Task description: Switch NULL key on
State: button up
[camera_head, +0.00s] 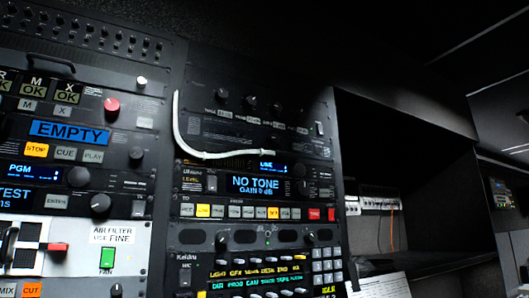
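No key that I can read as NULL shows; most key labels are too small to tell. A row of small keys (238,212) runs below the blue NO TONE display (255,185) in the middle rack, some lit yellow and one red key (332,214) at its right end. In the left rack, a yellow STOP key (37,150) and pale CUE and PLAY keys sit under the blue EMPTY display (69,132). A green FAN switch (107,258) is on a white panel. My gripper is not in view.
A white cable (205,154) hangs in a bend across the middle rack's upper panel. A red knob (111,107) and several black knobs stick out at the left. A dark recess with a shelf lies right of the racks, with white papers (382,286) below.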

aim_at(296, 147)
jog(key=u, duration=0.05)
jog(key=i, duration=1)
jog(key=z, duration=0.05)
